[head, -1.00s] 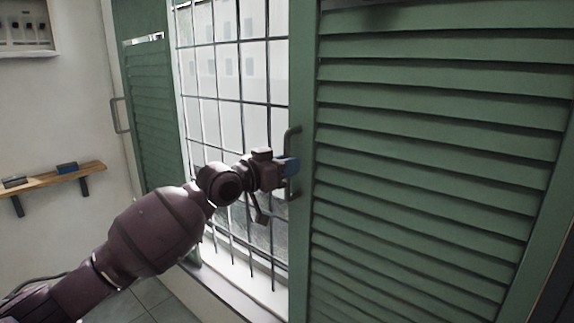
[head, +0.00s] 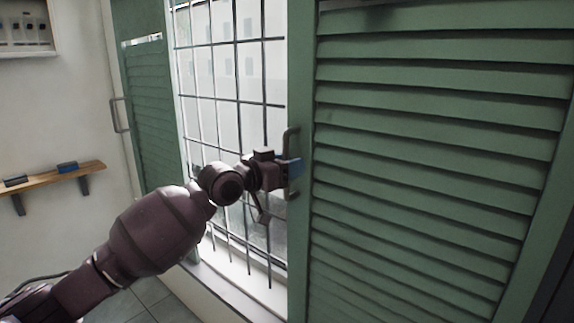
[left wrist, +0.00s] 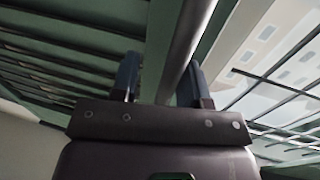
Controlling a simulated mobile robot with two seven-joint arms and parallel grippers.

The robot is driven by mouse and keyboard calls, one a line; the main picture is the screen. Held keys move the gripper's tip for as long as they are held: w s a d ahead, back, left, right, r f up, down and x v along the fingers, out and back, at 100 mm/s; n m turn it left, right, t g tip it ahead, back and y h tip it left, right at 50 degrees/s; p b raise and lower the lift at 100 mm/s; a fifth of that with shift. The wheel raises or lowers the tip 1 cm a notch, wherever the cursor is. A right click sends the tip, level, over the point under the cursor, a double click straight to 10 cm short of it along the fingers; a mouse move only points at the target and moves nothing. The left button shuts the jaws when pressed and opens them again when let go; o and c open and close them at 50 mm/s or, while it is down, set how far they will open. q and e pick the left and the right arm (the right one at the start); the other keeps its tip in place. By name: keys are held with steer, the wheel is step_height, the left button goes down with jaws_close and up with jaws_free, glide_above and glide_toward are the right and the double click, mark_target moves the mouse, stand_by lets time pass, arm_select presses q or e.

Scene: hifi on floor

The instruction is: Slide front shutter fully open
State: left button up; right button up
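The front shutter (head: 430,160) is a large green louvred panel filling the right half of the head view. A grey bar handle (head: 292,143) stands on its left edge frame; the handle's bar also shows in the left wrist view (left wrist: 188,40). My left gripper (head: 289,168) is at the lower half of this handle. In the left wrist view its two fingers (left wrist: 160,82) are apart on either side of the bar, which lies closer to the right finger. A gap shows between the bar and the left finger. My right gripper is not in view.
A barred window (head: 228,90) shows left of the front shutter. A second green shutter (head: 150,110) with its own handle (head: 119,115) stands farther back at left. A wooden shelf (head: 55,177) with small dark boxes hangs on the left wall.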

arm_select(q)
steer(key=shift+w+a, duration=0.1)
steer(key=shift+a, duration=0.3)
steer(key=s+a+r+m+t+b, duration=0.1)
steer(key=s+a+m+t, duration=0.1)
steer(key=s+a, duration=0.6)
steer(key=s+a+f+n+t+y, duration=0.1)
steer(key=s+a+f+n+y, duration=0.2)
steer(key=f, duration=0.6)
steer(key=s+a+f+n+t+y, duration=0.1)
steer(key=s+a+f+y, duration=0.3)
steer(key=f, duration=0.6)
steer(key=s+a+f+n+t+y, duration=0.15)
steer(key=a+f, duration=0.25)
steer(key=f, duration=0.5)
steer(key=s+a+f+n+g+y, duration=0.2)
steer(key=s+a+f, duration=0.1)
steer(key=s+f, duration=0.7)
steer(key=s+a+f+n+g+y, duration=0.3)
steer(key=s+f, duration=0.7)
steer(key=s, duration=0.2)
steer(key=shift+s+a+f+g, duration=0.15)
steer(key=shift+a+f+g, duration=0.1)
steer(key=shift+g, duration=0.1)
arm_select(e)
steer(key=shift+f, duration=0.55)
